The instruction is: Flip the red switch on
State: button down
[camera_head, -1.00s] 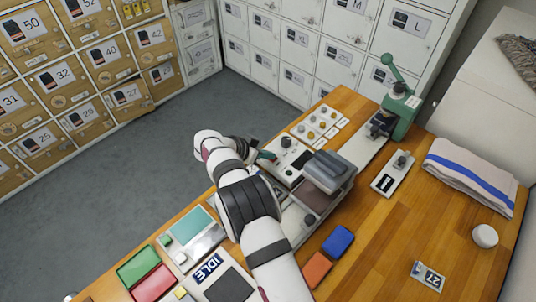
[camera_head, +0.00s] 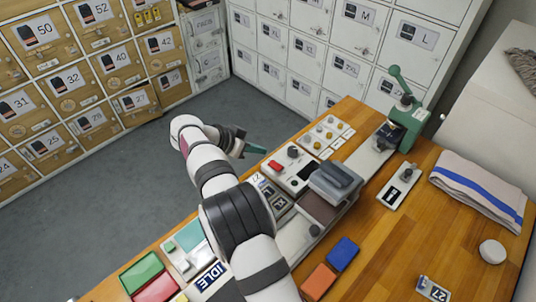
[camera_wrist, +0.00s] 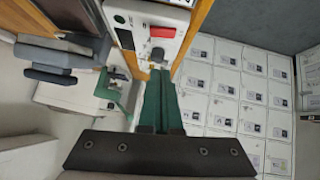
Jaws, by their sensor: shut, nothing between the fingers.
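The red switch (camera_head: 275,165) is a small red rocker at the left end of a white control box (camera_head: 305,172) in the head view. It also shows in the wrist view (camera_wrist: 163,32), on the box's pale face. I cannot tell which way it is tipped. My gripper (camera_head: 263,150) has green fingers, shut and empty, and is beyond the box's far left edge, apart from the switch. In the wrist view the closed fingertips (camera_wrist: 159,72) point toward the box, just below a dark knob (camera_wrist: 156,57) and the switch.
A green press (camera_head: 403,125) stands at the back right. Blue (camera_head: 342,253) and orange (camera_head: 318,282) blocks lie in front. Open floor lies left of the bench.

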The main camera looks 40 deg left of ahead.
jog(key=v, duration=0.4)
jog(key=shift+s+r, duration=0.2)
jog(key=shift+r, duration=0.05)
send_over(276, 165)
jog(key=s, duration=0.2)
jog(key=f, duration=0.7)
jog(key=shift+w+d, duration=0.1)
jog(key=shift+w, duration=0.15)
jog(key=f, duration=0.2)
jog(key=shift+s+d+f, duration=0.1)
jog(key=shift+d+f, duration=0.1)
jog(key=shift+f, duration=0.7)
jog(key=shift+d, duration=0.1)
